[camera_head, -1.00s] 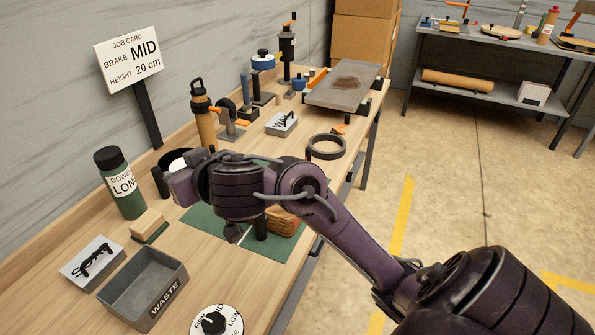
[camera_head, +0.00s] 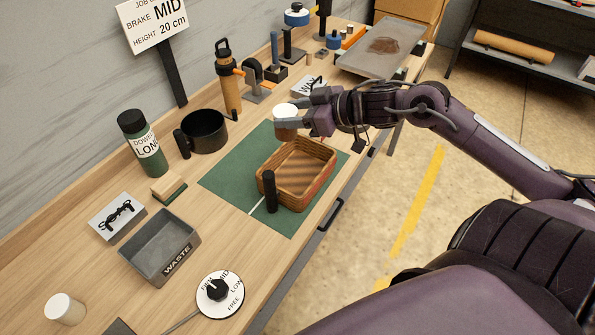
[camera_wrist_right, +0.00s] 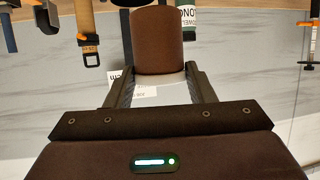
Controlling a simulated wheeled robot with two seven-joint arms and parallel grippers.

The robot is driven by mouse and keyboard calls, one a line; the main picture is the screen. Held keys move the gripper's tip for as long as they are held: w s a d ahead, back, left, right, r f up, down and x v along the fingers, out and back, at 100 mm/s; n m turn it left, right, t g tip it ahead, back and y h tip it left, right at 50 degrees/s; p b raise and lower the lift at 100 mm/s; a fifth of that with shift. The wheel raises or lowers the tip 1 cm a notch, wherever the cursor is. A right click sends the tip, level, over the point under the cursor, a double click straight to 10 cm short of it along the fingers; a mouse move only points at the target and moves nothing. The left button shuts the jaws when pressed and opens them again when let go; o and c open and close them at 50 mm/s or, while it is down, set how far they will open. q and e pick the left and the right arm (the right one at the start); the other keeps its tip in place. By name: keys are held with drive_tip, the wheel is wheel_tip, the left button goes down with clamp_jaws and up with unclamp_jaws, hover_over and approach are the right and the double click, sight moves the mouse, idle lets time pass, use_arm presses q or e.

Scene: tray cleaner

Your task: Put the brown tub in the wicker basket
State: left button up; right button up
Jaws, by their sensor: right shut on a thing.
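The brown tub (camera_head: 286,133) has a white top and is held upright in my right gripper (camera_head: 302,112). In the right wrist view the tub (camera_wrist_right: 157,40) sits between the two fingers, its brown side showing, with the white part between them. The wicker basket (camera_head: 325,182) stands on the green mat, open at the top and apparently empty inside. The tub is in the air near the basket's far left edge, and I cannot tell its exact height. My left gripper is not in view.
A black mug (camera_head: 205,132), an orange bottle (camera_head: 228,85) and a green jar (camera_head: 142,143) stand to the left. The grey waste bin (camera_head: 160,247) and a dial (camera_head: 219,293) are nearer. The mat's left part is clear.

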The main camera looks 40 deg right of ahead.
drive_tip(key=shift+s+a+f, duration=0.1)
drive_tip(key=shift+f, duration=0.2)
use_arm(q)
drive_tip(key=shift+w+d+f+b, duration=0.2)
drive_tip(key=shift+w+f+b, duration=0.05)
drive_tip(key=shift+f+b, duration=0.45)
use_arm(e)
drive_tip(key=shift+f, duration=9.55)
drive_tip(key=shift+f, duration=0.1)
drive_tip(key=o, duration=0.7)
